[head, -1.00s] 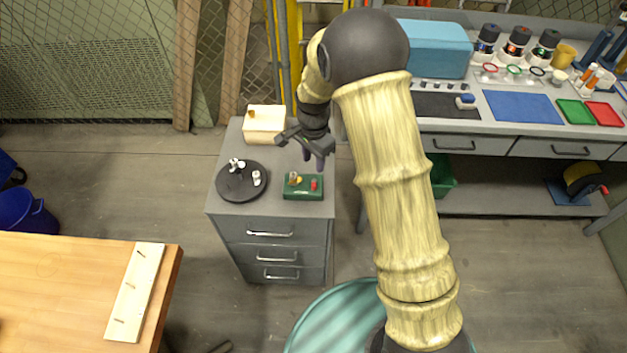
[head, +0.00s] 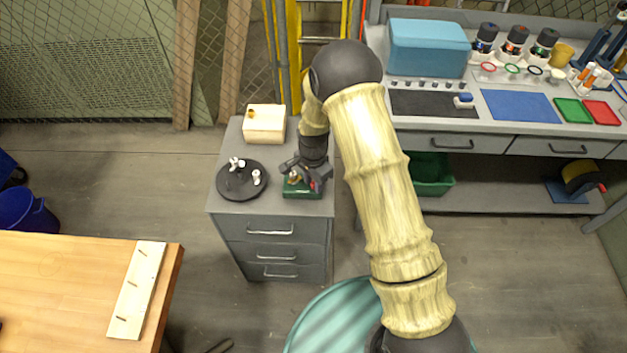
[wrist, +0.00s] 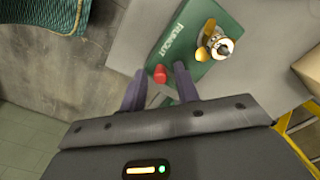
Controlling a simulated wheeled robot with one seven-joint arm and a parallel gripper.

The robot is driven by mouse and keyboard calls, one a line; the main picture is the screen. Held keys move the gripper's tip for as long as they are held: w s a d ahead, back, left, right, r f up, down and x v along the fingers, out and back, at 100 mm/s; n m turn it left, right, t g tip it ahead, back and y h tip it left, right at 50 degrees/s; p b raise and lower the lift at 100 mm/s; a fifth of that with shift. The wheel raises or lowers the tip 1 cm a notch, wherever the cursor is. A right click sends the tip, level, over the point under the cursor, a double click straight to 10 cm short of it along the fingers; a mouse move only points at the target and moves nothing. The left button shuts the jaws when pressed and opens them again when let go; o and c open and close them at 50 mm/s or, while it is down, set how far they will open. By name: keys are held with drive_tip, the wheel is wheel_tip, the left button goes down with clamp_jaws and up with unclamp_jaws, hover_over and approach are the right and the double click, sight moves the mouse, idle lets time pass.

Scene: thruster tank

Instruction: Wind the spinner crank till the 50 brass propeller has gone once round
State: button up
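The green spinner box (head: 301,193) lies on the grey drawer cabinet, partly hidden by my gripper in the head view. In the wrist view the box (wrist: 188,62) carries a red crank knob (wrist: 160,74) and a grey arm below it. A brass propeller (wrist: 207,38) is mounted at the box's other end, beside a pale, dark-centred hub. My gripper (head: 307,185) is over the box, pointing down. In the wrist view its two fingers (wrist: 159,78) are apart, with the red knob between their tips. I cannot tell whether either finger touches it.
A black round tray (head: 236,190) with small white parts stands left of the box. A cream box (head: 264,125) sits at the cabinet's back. The workbench (head: 480,127) with mats and jars is to the right. A wooden table (head: 60,290) is at the lower left.

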clamp_jaws()
